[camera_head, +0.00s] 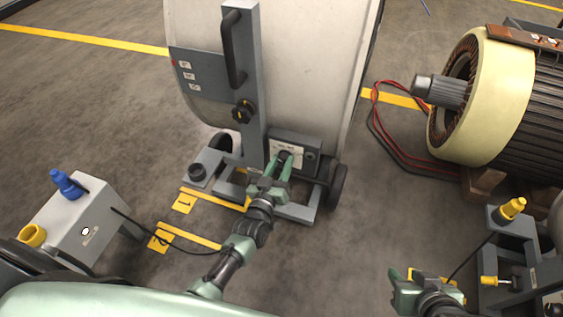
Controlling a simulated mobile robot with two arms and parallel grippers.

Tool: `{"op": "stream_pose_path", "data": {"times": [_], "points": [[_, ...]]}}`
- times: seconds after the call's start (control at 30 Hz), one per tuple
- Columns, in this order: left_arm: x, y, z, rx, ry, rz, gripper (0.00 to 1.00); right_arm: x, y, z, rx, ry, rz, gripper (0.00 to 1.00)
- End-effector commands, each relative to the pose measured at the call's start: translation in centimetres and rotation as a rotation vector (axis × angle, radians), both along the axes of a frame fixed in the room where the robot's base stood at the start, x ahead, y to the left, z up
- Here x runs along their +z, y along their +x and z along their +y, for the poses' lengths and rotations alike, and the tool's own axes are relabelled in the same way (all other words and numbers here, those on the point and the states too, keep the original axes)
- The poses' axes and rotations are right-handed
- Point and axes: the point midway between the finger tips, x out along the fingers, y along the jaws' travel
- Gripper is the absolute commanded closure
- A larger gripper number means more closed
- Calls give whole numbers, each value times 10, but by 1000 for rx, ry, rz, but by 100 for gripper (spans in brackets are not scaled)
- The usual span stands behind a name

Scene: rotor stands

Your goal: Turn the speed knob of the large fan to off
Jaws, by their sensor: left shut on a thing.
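The large fan (285,60) is a big pale drum on a grey wheeled frame at the top middle. A grey control box (310,146) with a white label sits low on its frame. My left gripper (285,160) reaches up to this box and is shut on a small dark knob (285,156) at its front. The fingers hide most of the knob, so I cannot read its setting. My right gripper (402,275) is low at the right, away from the fan; its finger gap is unclear.
A black knob with a yellow mark (243,112) and a black handle (233,48) are on the fan's upright. A grey box with a blue plug (66,184) stands left. A large motor (500,100) and red and black cables (385,135) lie right.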

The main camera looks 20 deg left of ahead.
Motion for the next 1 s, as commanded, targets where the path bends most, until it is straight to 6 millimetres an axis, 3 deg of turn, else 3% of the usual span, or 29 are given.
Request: {"op": "stream_pose_path", "data": {"times": [0.63, 0.67, 0.7, 0.73, 1.0], "points": [[0, 0, 0, 0, -61, 1, 100, -3, -6, -2, -3, -7, 31, 64], [0, 0, 0, 0, -61, 1, 61, -3, -6, -2, -3, -7, 31, 64], [0, 0, 0, 0, -60, 1, 50, -3, -6, -2, -3, -7, 31, 64], [0, 0, 0, 0, -60, 1, 45, -3, -6, -2, -3, -7, 31, 64], [0, 0, 0, 0, -58, 2, 45, -3, -6, -2, -3, -7, 30, 64]]}}
